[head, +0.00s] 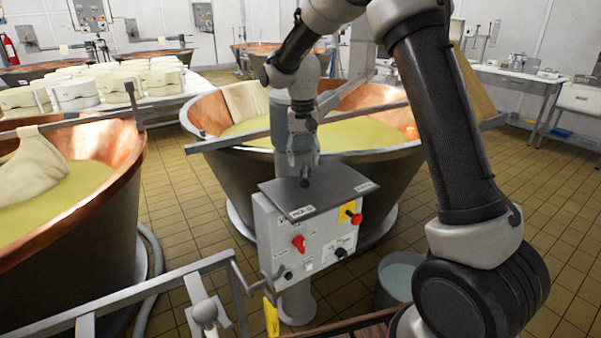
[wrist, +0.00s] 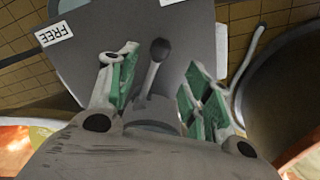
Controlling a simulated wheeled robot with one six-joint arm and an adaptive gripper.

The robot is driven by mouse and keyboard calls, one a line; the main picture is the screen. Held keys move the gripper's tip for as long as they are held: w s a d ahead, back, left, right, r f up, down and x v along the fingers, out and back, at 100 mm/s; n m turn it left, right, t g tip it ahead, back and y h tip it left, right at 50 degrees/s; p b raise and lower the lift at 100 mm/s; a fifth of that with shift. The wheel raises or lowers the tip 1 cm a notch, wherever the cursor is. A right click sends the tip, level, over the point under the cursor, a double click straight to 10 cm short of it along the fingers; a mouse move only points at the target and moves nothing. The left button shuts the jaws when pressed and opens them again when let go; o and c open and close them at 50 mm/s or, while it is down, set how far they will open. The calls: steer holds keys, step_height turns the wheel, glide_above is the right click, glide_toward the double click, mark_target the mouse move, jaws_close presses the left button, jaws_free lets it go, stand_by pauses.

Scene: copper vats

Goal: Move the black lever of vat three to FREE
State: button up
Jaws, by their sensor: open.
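The control box (head: 310,240) in front of the middle vat has a dark grey sloping top plate (head: 335,185) with a white label at each front corner. A black-knobbed lever (wrist: 159,50) rises from this plate. In the head view its knob (head: 304,183) shows just under my gripper (head: 303,155). In the wrist view my gripper (wrist: 162,85) is open, its green-padded fingers on either side of the lever, with gaps on both sides. The FREE label (wrist: 54,34) is at the plate's upper left there. The lever's foot is partly hidden by my gripper. No vat number is readable.
The box front carries a red knob (head: 298,243), a red-and-yellow switch (head: 353,214) and a black knob (head: 341,253). The middle copper vat (head: 370,160) stands right behind. A metal railing (head: 150,290) runs in front at left. A bucket (head: 398,275) stands at right.

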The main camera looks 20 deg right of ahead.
mark_target(305, 178)
steer(key=shift+s+f+m, duration=0.1)
steer(key=shift+s+m, duration=0.1)
steer(key=shift+m, duration=0.2)
step_height(305, 178, down, 8)
steer(key=shift+d+r, duration=0.15)
jaws_close()
